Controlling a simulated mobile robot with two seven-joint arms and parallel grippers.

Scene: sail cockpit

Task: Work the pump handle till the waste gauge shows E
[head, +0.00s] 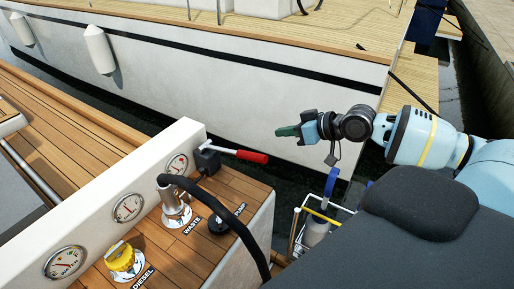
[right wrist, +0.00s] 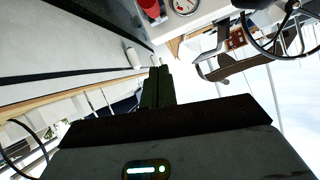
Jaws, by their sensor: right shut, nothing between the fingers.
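The pump handle has a red grip (head: 252,156) on a metal rod and sticks out to the right of a black pump body (head: 207,160). The gauge nearest the pump, beside the WASTE fitting (head: 176,212), is the waste gauge (head: 177,165); its needle is too small to read. In the right wrist view a red part (right wrist: 151,9) and a gauge (right wrist: 185,6) show at the top edge. My right gripper (head: 289,131) is shut and empty, above and to the right of the red grip, apart from it. My left gripper is not in view.
A black hose (head: 225,212) runs from the waste fitting over the deck edge. A yellow diesel cap (head: 121,258) and two more gauges (head: 128,207) stand to the left. A white boat hull (head: 200,85) lies behind. A rack (head: 318,227) stands at the right.

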